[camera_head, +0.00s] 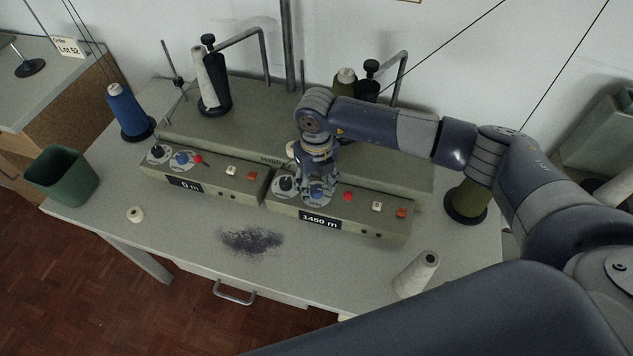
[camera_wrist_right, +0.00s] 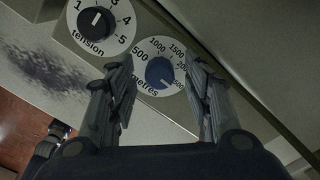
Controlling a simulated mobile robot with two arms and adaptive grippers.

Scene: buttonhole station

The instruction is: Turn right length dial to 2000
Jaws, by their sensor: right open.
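The right length dial is a blue knob (camera_wrist_right: 160,72) on a white disc marked 500, 1000, 1500 and metres. In the head view it sits on the right control unit (camera_head: 372,217), largely under my right gripper (camera_head: 318,184). The display (camera_head: 319,221) below it appears to read 1450 m. My right gripper is open, pointing down. In the wrist view its two fingers (camera_wrist_right: 160,64) stand on either side of the dial, with gaps between them and the knob. I cannot tell the knob's exact pointer direction. My left gripper is not in view.
A black tension dial (camera_wrist_right: 97,22) sits close beside the blue one. A red button (camera_head: 348,196) is on its other side. The left unit's display (camera_head: 185,184) reads 0 m.

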